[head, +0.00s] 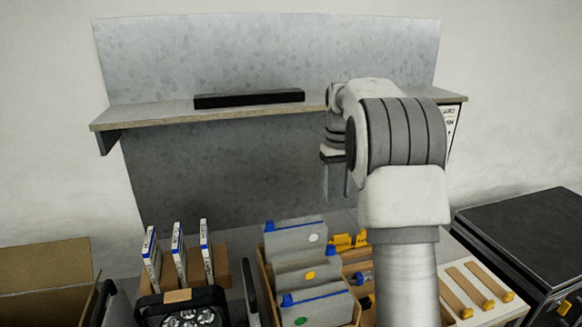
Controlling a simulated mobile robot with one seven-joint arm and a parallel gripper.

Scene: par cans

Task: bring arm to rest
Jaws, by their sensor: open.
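My gripper (336,178) shows in the head view right of centre, at the end of my raised arm. It points down, with its two fingers apart and nothing visible between them. It hangs in front of the grey back panel, below the shelf edge and above the work surface. My arm's upper links hide part of the shelf's right side and part of the things below.
A shelf (160,114) holds a black bar (249,98). Below stand upright white-and-blue packs (179,252), a black lamp (182,308), a wooden box (266,290) of grey cases (308,268), and yellow pieces (342,241). A cardboard box (45,270) is left, a black case (525,235) right.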

